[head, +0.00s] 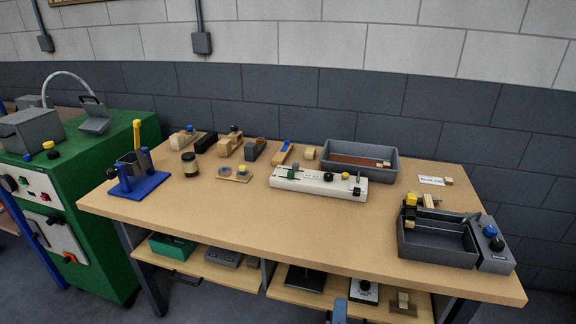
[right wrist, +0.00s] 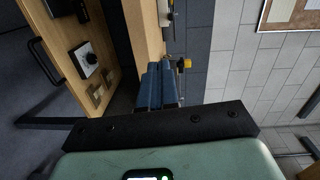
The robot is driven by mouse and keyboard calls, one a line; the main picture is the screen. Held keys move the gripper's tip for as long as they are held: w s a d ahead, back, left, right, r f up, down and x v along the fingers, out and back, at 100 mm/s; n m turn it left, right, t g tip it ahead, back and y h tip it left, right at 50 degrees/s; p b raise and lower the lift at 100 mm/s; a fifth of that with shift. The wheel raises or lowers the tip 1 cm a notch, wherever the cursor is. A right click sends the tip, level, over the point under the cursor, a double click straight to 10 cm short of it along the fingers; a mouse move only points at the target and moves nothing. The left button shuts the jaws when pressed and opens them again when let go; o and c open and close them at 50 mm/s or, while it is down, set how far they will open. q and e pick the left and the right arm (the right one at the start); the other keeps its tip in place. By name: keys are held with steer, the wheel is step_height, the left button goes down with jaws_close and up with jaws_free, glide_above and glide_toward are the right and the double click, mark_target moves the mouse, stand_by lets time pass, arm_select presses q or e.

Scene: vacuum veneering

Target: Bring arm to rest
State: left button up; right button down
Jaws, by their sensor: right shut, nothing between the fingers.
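My right gripper (head: 340,312) shows only as blue fingertips at the bottom edge of the head view, in front of the worktable (head: 225,205). In the right wrist view, its two blue fingers (right wrist: 160,88) lie together, shut and empty, beside the wooden table edge (right wrist: 145,35). They appear apart from every object. The rest of the right arm is out of the head view. My left gripper is in neither view.
The table holds a grey tray (head: 334,148), a white fixture (head: 300,185), a dark bin (head: 425,252) and a blue stand (head: 140,185). Below, a shelf (head: 205,268) carries boxes and a dial unit (head: 364,291). A green cabinet (head: 95,240) stands left.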

steer(key=s+d+f+n+g+y+p, duration=0.1)
steer(key=s+f+n+g+y+p, duration=0.2)
steer(key=f, duration=0.5)
steer(key=s+d+f+n+g+y+p, duration=0.1)
steer(key=f+n+g+p, duration=0.3)
steer(key=f, duration=0.5)
arm_select(q)
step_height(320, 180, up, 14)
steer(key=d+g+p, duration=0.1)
steer(key=p, duration=0.5)
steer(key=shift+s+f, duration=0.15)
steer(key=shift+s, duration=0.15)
arm_select(e)
steer(key=s+f+n+g+y, duration=0.2)
steer(key=s+f+n+g, duration=0.2)
steer(key=s, duration=0.7)
steer(key=s+f+n+g+y, duration=0.1)
steer(key=s+f+n+g, duration=0.3)
steer(key=s, duration=0.8)
steer(key=f+g, duration=0.1)
steer(key=g, duration=0.1)
steer(key=shift+a+f+n+g+y, duration=0.35)
steer(key=shift+f+n+g+y, duration=0.05)
